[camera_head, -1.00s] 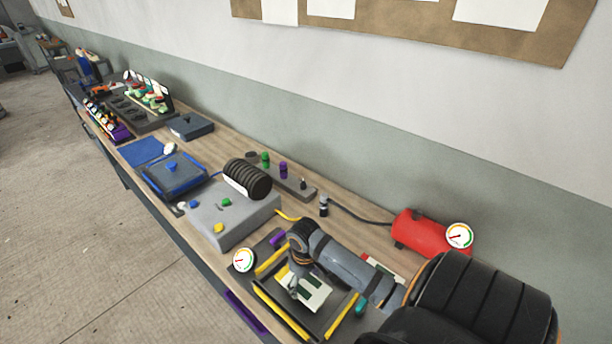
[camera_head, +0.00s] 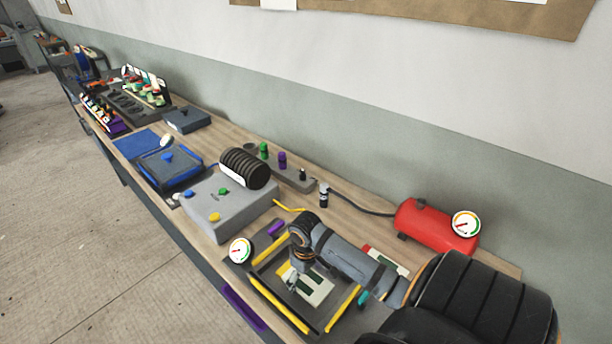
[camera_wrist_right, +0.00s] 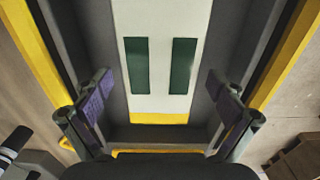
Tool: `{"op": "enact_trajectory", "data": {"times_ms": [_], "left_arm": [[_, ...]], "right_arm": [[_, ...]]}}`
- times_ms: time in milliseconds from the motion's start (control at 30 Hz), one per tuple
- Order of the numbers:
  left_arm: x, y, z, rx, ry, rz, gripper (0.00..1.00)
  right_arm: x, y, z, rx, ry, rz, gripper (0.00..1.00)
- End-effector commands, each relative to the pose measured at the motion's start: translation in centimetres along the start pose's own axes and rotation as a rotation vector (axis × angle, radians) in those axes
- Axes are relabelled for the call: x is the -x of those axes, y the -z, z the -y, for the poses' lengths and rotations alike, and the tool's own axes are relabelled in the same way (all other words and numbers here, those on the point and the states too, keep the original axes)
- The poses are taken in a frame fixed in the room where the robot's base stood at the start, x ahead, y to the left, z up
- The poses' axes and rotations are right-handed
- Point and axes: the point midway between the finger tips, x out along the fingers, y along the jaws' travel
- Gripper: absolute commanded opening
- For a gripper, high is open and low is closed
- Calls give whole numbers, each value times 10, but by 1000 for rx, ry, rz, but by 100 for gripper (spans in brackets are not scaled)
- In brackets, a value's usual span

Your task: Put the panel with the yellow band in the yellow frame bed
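The white panel (camera_head: 318,291) with dark green strips and a yellow band lies inside the yellow frame bed (camera_head: 280,308) on the bench. In the right wrist view the panel (camera_wrist_right: 160,25) lies lengthwise between the bed's dark walls, its yellow band (camera_wrist_right: 160,118) at the near end. My right gripper (camera_head: 294,282) is over the band end of the panel. In the wrist view its two purple-padded fingers (camera_wrist_right: 160,108) are spread, one on each side of the panel, with gaps showing. Whether the panel sits fully flat is hard to tell. My left gripper is out of view.
A red tank (camera_head: 435,226) with a gauge stands behind, right of the bed. A panel with a red end (camera_head: 372,251) lies beyond my right arm. A grey box (camera_head: 225,208) and a blue-framed bed (camera_head: 170,168) stand to the left. A round gauge (camera_head: 240,250) is at the bed's left corner.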

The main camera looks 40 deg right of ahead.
Motion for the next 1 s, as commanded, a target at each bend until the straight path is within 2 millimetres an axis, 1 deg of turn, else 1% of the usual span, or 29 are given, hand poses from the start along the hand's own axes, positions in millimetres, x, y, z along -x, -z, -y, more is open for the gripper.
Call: {"op": "enact_trajectory", "data": {"times_ms": [267, 367, 467, 700, 800, 900, 1000], "left_arm": [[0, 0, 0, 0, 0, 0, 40], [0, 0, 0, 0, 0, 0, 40], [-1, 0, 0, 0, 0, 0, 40], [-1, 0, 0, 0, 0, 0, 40], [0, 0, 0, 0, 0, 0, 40], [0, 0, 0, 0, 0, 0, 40], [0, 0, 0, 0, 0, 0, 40]], "right_arm": [[0, 0, 0, 0, 0, 0, 100], [4, 0, 0, 1, -1, -1, 100], [18, 1, -1, 2, -3, -4, 100], [77, 1, -2, 3, -6, -4, 100], [98, 1, -1, 2, -5, -3, 100], [113, 1, -1, 1, -3, -3, 100], [120, 0, -1, 0, -2, -1, 100]]}}
